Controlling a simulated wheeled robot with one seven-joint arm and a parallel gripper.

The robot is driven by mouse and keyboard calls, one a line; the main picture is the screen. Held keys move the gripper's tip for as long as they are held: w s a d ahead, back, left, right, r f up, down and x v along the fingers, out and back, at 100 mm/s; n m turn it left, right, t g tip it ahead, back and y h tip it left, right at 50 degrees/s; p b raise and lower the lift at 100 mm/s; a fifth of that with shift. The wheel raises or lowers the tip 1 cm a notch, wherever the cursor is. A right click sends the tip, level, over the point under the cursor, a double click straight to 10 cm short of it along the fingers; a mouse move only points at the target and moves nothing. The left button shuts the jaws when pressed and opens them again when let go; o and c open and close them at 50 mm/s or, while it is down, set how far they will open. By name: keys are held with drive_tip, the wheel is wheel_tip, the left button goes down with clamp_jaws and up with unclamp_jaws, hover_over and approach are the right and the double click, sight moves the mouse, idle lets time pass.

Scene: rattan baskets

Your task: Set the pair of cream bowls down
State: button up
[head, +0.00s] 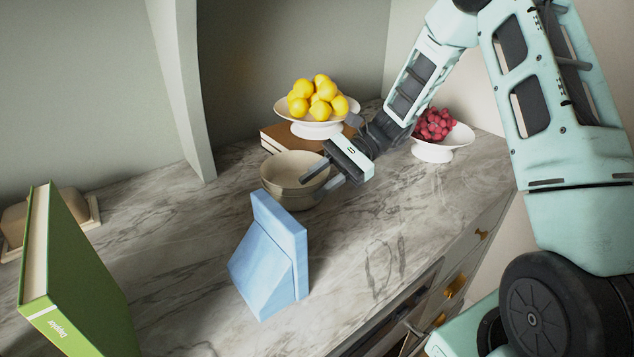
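The cream bowls (279,188) are nested, so they look like nearly one bowl with a double rim. They are upright at the middle of the marble counter and seem to rest on it, though their base is partly hidden by the blue object in front. My gripper (315,185) is at the right side of the bowls, reaching in from the upper right. Its two dark fingers are visibly apart, one over the bowls' opening and the other outside the right wall. I see no clear contact with the rim.
A white stand of lemons (312,130) and a brown box (280,140) are behind the bowls. A white stand of red berries (440,152) is at right. A blue wedge-shaped object (270,262) stands in front, a green book (75,285) at left. The counter (375,255) is clear at right front.

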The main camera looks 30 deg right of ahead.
drive_tip(key=b+v, duration=0.1)
drive_tip(key=v, duration=1)
drive_tip(key=shift+d+r, duration=0.15)
drive_tip(key=shift+d, duration=0.2)
drive_tip(key=shift+a, duration=0.1)
